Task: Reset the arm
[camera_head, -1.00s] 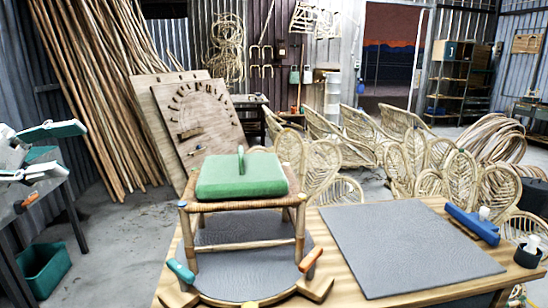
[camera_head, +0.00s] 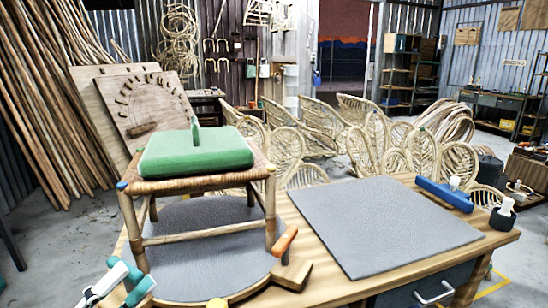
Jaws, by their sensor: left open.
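My left gripper (camera_head: 124,281) is at the bottom left in the head view. It is open with white and teal parts and nothing visible between its fingers. It is low beside the near-left edge of the round grey turntable, and its lower part is cut off by the frame. My right gripper is not in view. A rattan stool (camera_head: 194,186) with wooden legs stands upright on the turntable (camera_head: 192,248). A green pad with an upright handle (camera_head: 195,156) lies on the stool's woven seat.
The workbench (camera_head: 400,277) carries a grey mat (camera_head: 385,222), mostly bare. A blue tool (camera_head: 444,194) and a dark cup (camera_head: 502,216) sit at its right. An orange-handled clamp (camera_head: 285,241) is at the turntable's right edge. Rattan chair frames (camera_head: 345,130) and leaning poles (camera_head: 50,110) stand behind.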

